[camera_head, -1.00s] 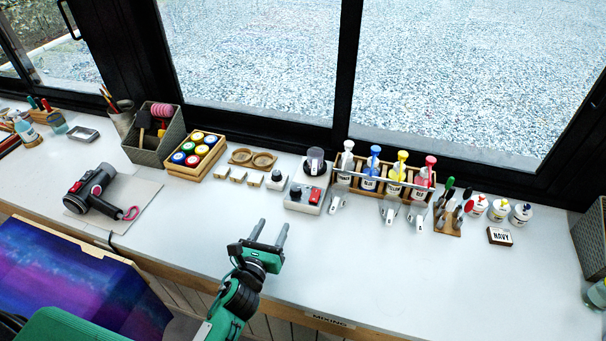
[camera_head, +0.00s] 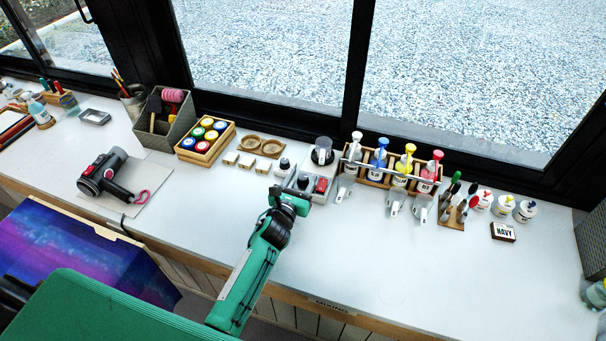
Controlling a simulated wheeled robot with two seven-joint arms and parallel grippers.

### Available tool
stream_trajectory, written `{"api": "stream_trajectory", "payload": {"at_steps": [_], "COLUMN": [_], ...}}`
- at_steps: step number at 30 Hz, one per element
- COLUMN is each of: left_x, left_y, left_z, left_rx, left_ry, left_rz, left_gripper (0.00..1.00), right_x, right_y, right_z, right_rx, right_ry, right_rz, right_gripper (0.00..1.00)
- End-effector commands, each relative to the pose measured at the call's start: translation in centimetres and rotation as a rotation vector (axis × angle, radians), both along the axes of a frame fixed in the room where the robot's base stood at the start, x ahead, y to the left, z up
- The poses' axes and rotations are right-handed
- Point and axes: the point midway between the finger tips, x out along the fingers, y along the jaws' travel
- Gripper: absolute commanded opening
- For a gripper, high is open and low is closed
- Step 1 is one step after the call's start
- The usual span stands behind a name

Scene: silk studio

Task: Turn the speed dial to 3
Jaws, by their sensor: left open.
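A small grey unit (camera_head: 312,196) stands on the white worktop, with a black dial (camera_head: 303,182) on its left and a red switch (camera_head: 321,185) on its right. A clear cup with a dark base (camera_head: 321,152) stands just behind it. My left gripper (camera_head: 297,186) is open at the front left of the unit, with its fingers reaching toward the dial. I cannot tell whether they touch it. The dial's markings are too small to read, and the gripper hides part of the unit. My right gripper is not in view.
A small black-topped piece (camera_head: 284,164) stands close behind-left of the gripper. A wooden rack with several pump bottles (camera_head: 377,165) stands to the right, and a box of paint jars (camera_head: 206,140) to the left. The front right worktop is clear.

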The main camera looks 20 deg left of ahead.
Motion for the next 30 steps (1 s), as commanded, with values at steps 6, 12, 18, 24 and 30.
{"api": "stream_trajectory", "payload": {"at_steps": [6, 12, 18, 24, 30], "left_x": [1.32, 1.40, 1.39, 1.39, 1.39], "left_y": [-0.11, -0.13, -0.12, -0.10, -0.08], "left_z": [0.02, -0.02, -0.02, -0.01, 0.02], "left_rx": [0.000, -0.001, 0.000, 0.000, 0.002], "left_ry": [0.000, 0.000, 0.000, 0.000, 0.000], "left_rz": [0.000, 0.000, 0.000, -0.001, -0.021], "left_gripper": [0.50, 0.50, 0.26, 0.08, 0.08], "right_x": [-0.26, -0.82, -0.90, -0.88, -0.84], "right_y": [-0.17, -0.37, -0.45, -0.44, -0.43], "right_z": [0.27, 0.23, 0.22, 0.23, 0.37], "right_rx": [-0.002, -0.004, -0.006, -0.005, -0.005], "right_ry": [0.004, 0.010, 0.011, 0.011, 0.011], "right_rz": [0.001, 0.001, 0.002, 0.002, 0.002], "right_gripper": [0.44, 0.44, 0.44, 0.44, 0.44]}}
